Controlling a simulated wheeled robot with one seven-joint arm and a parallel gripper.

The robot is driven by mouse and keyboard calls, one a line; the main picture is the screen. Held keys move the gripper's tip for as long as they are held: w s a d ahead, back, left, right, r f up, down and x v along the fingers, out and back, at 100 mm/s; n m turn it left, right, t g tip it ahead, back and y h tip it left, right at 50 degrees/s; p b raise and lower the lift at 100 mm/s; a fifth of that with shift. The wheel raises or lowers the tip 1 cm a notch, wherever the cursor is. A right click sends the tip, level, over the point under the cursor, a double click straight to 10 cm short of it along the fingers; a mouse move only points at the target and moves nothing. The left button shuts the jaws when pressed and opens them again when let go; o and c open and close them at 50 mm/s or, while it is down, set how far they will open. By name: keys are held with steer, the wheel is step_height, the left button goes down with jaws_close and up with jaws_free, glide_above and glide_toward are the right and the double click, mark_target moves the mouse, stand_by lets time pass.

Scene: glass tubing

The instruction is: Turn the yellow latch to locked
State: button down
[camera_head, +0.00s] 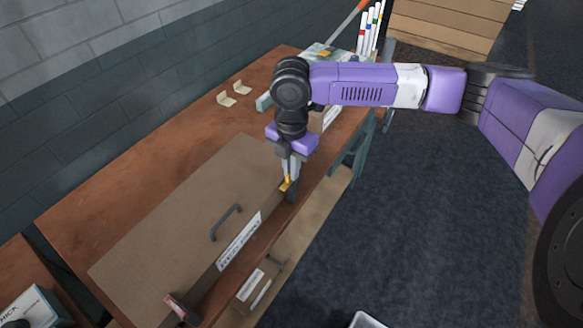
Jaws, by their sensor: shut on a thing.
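The yellow latch (286,183) is a small yellow piece near the right end of the front edge of a brown panel (170,215) on the workbench. My gripper (289,178) points down at the latch and is shut on it. The fingers cover part of the latch, and its exact angle is too small to tell. A dark grey block (292,195) shows just beside the fingertips. The panel carries a dark handle (226,222) and a white label strip (239,241) along its front edge.
The wooden workbench (75,215) runs along a grey block wall. Two small beige pieces (234,94) lie toward its back. A reddish-brown block (180,306) sits at the panel's near corner. Open dark floor (420,230) is to the right.

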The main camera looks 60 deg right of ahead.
steer(key=m+p, duration=0.2)
steer(key=m, duration=0.2)
steer(key=shift+r, duration=0.1)
steer(key=m+p, duration=0.2)
steer(key=m, duration=0.3)
steer(key=shift+m, duration=0.3)
steer(key=m+p, duration=0.1)
steer(key=m, duration=0.3)
steer(key=shift+a, duration=0.1)
steer(key=shift+m+p, duration=0.3)
steer(key=shift+m, duration=1.7)
steer(key=c, duration=1.6)
jaws_free()
steer(key=shift+o, duration=0.2)
